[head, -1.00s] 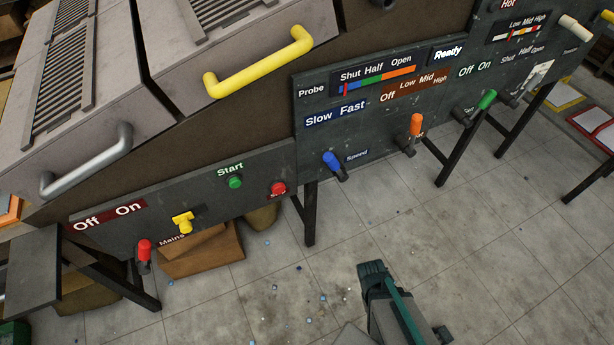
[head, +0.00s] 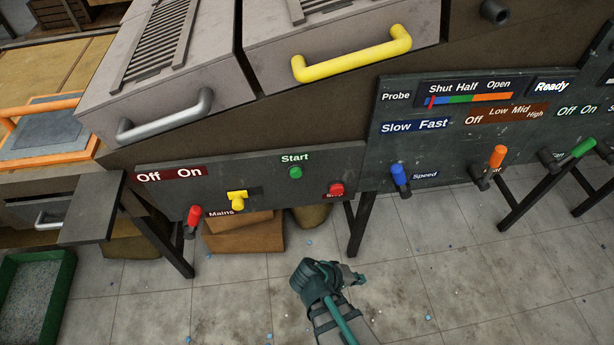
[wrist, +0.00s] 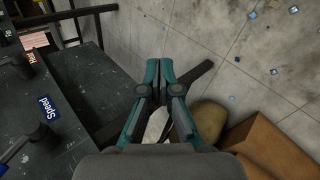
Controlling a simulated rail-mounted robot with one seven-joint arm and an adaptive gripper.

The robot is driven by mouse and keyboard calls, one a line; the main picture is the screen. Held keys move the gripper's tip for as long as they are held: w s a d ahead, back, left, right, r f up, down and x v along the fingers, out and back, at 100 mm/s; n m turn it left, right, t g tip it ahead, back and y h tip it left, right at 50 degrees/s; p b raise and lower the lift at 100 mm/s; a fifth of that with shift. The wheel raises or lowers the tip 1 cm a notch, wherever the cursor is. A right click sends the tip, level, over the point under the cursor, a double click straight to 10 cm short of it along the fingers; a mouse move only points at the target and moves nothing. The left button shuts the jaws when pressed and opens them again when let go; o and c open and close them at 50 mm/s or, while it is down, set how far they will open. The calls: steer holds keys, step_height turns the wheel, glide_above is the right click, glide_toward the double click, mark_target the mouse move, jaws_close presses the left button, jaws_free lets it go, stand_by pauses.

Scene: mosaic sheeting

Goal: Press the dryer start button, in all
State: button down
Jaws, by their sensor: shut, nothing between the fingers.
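The green start button (head: 295,172) sits under the white "Start" label on the lower dark panel (head: 270,160) in the head view. A red button (head: 336,189) is to its right, and a yellow switch (head: 237,200) is to its left. My gripper (head: 312,272) is below and in front of this panel, apart from it, over the floor. Its fingers are shut with nothing between them. In the wrist view my gripper (wrist: 164,68) points past the edge of a dark panel toward the floor. The start button does not show in the wrist view.
A red lever (head: 193,216) sticks out at the panel's left end. A blue lever (head: 399,175) and an orange lever (head: 496,157) stand out from the right panel. Black legs (head: 361,222) stand below. Brown boxes (head: 245,236) lie underneath. The front floor is open.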

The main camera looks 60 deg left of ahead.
mark_target(296, 173)
steer(key=s+a+r+n+t+y+b, duration=0.1)
steer(key=s+a+r+t+y, duration=0.25)
steer(key=a+r, duration=0.35)
steer(key=s+a+r+t+y+b, duration=0.1)
steer(key=s+a+r+t+y, duration=0.2)
steer(key=s+a+r, duration=0.3)
step_height(296, 173, up, 10)
steer(key=a+m+t+y, duration=0.1)
steer(key=a+m+t, duration=0.2)
steer(key=shift+w+f+y, duration=0.25)
steer(key=shift+w+y, duration=0.1)
steer(key=shift+w, duration=0.05)
steer(key=shift+a+p, duration=0.1)
steer(key=shift+p, duration=0.25)
steer(key=w+a+p, duration=0.2)
steer(key=w+a, duration=0.2)
steer(key=a, duration=0.3)
steer(key=shift+a, duration=0.25)
